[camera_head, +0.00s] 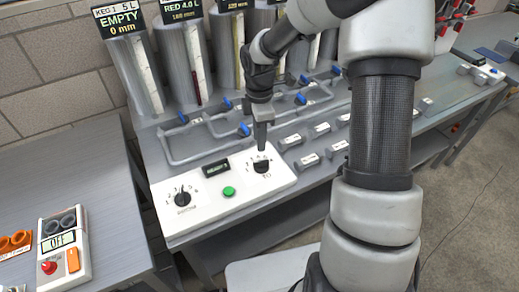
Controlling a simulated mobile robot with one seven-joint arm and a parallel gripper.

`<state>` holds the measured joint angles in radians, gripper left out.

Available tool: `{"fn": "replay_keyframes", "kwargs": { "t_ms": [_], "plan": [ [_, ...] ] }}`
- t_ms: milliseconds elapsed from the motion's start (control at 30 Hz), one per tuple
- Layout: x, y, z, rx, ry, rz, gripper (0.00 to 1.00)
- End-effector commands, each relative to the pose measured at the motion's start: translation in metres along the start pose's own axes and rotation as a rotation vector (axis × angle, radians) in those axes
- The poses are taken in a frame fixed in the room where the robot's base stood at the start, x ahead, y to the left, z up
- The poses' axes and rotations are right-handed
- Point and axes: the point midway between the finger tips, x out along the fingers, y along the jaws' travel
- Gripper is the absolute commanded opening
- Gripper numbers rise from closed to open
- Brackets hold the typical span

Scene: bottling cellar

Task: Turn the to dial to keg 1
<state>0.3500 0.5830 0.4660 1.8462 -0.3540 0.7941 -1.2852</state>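The to dial (261,167) is a black knob on the right part of a white control panel (210,210), with the label "TO" below it and small numbers around it. Which number its pointer faces is too small to tell. My gripper (262,149) points down right above the dial, its tips at or just above the knob's top edge; I cannot tell whether they touch. The fingers look close together from this side, and the gap between them is hidden. The keg 1 tank (134,68) stands at the back left, its sign (120,21) reading "KEG 1 5 L EMPTY 0 mm".
A second black dial (182,198), a green button (229,191) and a small dark display (215,169) share the panel. Pipes with blue valves (245,129) lie behind it. Several small metal blocks (307,161) stand to the right. A box reading "Off" (62,243) is at left.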

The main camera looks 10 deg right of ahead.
Motion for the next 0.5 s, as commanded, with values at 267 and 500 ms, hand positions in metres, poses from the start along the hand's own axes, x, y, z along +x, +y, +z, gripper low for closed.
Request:
{"fn": "replay_keyframes", "kwargs": {
  "t_ms": [267, 500],
  "plan": [
    [-0.059, 0.001, 0.000, 0.000, 0.000, 0.003, 0.28],
    [-0.076, 0.000, 0.000, 0.000, 0.000, 0.001, 0.28]
  ]
}}
